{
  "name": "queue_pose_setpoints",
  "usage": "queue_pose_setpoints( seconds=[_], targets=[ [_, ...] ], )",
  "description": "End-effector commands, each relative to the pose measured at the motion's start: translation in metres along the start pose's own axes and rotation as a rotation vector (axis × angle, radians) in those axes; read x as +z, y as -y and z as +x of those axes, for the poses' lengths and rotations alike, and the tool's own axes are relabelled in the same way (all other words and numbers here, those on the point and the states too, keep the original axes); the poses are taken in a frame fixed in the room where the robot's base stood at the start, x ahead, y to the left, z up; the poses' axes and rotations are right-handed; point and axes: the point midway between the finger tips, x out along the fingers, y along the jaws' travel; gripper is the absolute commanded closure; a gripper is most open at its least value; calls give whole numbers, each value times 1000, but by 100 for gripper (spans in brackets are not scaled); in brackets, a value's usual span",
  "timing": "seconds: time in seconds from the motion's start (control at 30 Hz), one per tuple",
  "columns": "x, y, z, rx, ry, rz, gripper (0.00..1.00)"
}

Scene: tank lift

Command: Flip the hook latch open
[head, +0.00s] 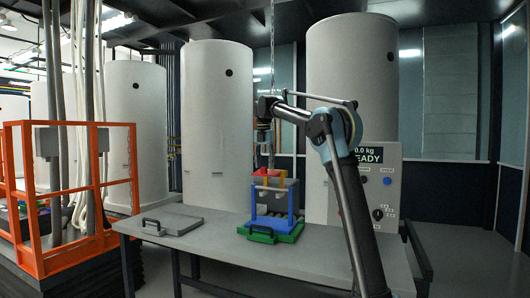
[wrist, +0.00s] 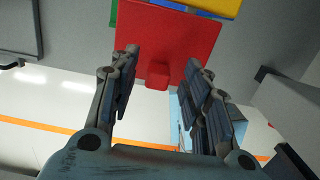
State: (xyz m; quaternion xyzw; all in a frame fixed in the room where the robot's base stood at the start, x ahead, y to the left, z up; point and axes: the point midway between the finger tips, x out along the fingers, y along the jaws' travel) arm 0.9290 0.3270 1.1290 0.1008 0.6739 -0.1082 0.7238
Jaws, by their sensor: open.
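A chain (head: 272,70) hangs from above and runs down behind my gripper (head: 264,148). Below it stands a small blue frame (head: 291,204) on a green base (head: 262,235), with red and yellow parts on top. The hook latch cannot be made out clearly in the head view. In the wrist view a red block (wrist: 185,40) with a small red knob (wrist: 158,76) lies ahead of my gripper (wrist: 162,62). The fingers are apart, one on each side of the knob, and hold nothing. I cannot tell whether they touch the block.
The grey table (head: 215,248) holds a flat grey plate with a black handle (head: 172,220) left of the frame. A control box (head: 374,190) with a display stands at the right. Tall white tanks (head: 217,120) stand behind. An orange railing (head: 35,200) is at the left.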

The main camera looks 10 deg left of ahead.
Motion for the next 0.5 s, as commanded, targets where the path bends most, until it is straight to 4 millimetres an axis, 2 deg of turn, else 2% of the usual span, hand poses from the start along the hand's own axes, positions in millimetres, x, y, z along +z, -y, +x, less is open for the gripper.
queue_pose_setpoints(
  seconds=[0.2,0.5],
  targets=[
    [0,0,-36,0,0,0,57],
    [1,-1,-77,0,0,0,57]
  ],
)
